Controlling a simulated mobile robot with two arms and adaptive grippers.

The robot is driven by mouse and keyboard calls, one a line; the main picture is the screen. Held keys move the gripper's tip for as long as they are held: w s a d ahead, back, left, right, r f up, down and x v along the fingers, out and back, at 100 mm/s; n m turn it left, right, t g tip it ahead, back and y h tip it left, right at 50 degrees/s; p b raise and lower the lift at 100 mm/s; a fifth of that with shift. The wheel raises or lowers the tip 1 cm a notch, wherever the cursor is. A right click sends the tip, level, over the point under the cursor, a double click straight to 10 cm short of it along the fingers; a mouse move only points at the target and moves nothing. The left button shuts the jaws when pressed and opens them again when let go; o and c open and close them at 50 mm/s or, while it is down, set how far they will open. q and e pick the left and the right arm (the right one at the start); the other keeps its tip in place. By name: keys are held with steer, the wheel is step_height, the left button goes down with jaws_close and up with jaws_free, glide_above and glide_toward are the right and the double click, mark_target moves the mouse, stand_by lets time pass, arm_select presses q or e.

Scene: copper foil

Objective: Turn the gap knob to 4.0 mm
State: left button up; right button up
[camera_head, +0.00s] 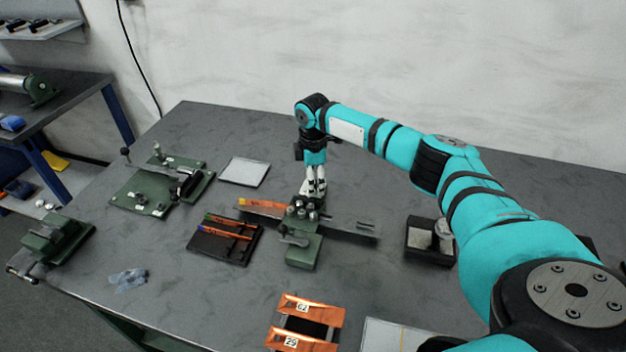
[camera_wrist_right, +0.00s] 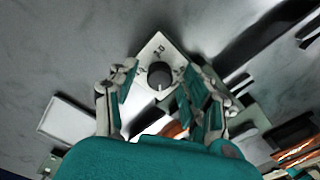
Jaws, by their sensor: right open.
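The gap knob (camera_wrist_right: 160,74) is a dark round knob on a pale square dial plate (camera_wrist_right: 149,52) in the right wrist view. A number that looks like 2.0 is printed on the plate's upper part; other marks are too small or covered. A light pointer mark on the knob faces the bottom of the picture. My right gripper (camera_wrist_right: 164,80) is open, with one finger on each side of the knob, apart from it. In the head view my right gripper (camera_head: 314,193) points down over the green roller device (camera_head: 303,250). The knob is not clear there. My left gripper is not in view.
A dark tray (camera_head: 205,246) with copper strips lies left of the device. A green jig plate (camera_head: 135,195) and a pale sheet (camera_head: 244,172) lie farther back. Copper pieces (camera_head: 309,308) lie in front. A dark box (camera_head: 430,255) stands right.

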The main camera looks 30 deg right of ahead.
jaws_close()
steer(key=shift+r+m+p, duration=0.15)
steer(key=shift+m+p, duration=0.55)
steer(key=shift+p, duration=0.2)
steer(key=m+p, duration=0.6)
steer(key=m, duration=0.1)
steer(key=m+p, duration=0.2)
steer(key=m, duration=0.2)
steer(key=shift+m+p, duration=0.3)
steer(key=m+p, duration=0.2)
steer(key=m, duration=0.2)
steer(key=shift+m, duration=0.4)
steer(key=shift+w, duration=0.1)
